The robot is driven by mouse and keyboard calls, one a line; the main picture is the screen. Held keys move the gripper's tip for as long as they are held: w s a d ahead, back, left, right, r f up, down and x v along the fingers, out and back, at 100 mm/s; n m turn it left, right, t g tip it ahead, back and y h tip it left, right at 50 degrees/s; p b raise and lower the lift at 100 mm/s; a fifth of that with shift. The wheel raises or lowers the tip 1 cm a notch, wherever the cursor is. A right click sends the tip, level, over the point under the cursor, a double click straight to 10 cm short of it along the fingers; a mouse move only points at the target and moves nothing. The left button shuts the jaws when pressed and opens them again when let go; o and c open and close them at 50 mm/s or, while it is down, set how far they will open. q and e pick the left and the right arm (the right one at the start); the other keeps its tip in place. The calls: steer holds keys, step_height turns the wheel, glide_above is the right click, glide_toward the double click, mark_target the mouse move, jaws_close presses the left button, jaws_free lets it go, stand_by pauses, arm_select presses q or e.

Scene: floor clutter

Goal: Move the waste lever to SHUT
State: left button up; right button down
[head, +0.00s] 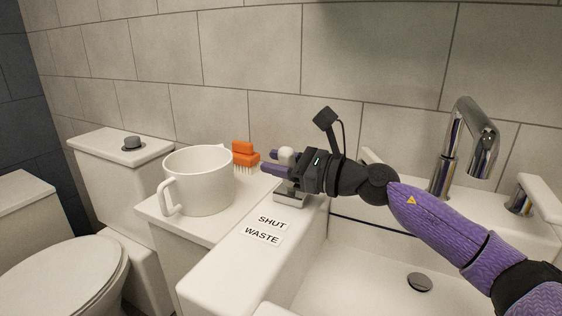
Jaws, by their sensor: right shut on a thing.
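The waste lever shows as a pale round knob (285,154) between the purple fingers, above a metal base (291,199) on the basin's left ledge. My right gripper (272,161) comes in from the right, its fingers pointing left, and is shut on the lever's knob. The gripper hides the lever's stem, so its exact angle cannot be told. A SHUT label (271,223) and a WASTE label (262,236) lie on the ledge in front of the base. My left gripper is not in view.
A large white mug (205,185) stands left of the lever, and an orange brush (245,156) is close behind the fingertips. A chrome tap (470,145) rises behind the white basin (340,285). A toilet (65,265) is at the left. The ledge's front is clear.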

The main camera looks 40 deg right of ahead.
steer(key=shift+s+a+f+n, duration=0.25)
steer(key=shift+a+n, duration=0.1)
steer(key=shift+n, duration=0.45)
steer(key=shift+c, duration=2)
jaws_free()
steer(key=shift+s+d+f, duration=0.1)
steer(key=shift+s+d, duration=0.15)
steer(key=shift+s, duration=0.2)
steer(key=p+v, duration=0.1)
steer(key=v, duration=0.5)
steer(key=shift+r+p, duration=0.25)
steer(key=shift+p, duration=0.15)
steer(key=shift+s+d+f, duration=0.1)
steer(key=shift+s+f, duration=0.05)
steer(key=shift+s, duration=0.1)
